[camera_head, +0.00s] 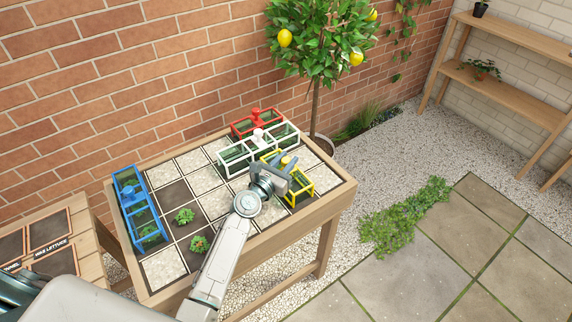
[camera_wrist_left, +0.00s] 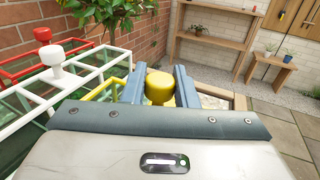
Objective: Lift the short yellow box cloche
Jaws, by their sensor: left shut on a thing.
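The short yellow box cloche (camera_head: 299,187) has a yellow frame with clear panes and a round yellow knob (camera_wrist_left: 160,86) on top. It is at the right end of the potting table. My left gripper (camera_head: 287,163) is over it, shut on the knob, with one finger on each side in the left wrist view (camera_wrist_left: 160,88). The gripper and wrist hide part of the cloche, and I cannot tell whether its base touches the table. My right gripper is not in view.
A white cloche (camera_head: 236,158) stands close behind the yellow one, with a red cloche (camera_head: 243,128) beyond it. A blue cloche (camera_head: 128,184) is at the table's left end. Seedlings (camera_head: 185,215) sit in dark squares; gravel squares (camera_head: 215,202) lie between.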

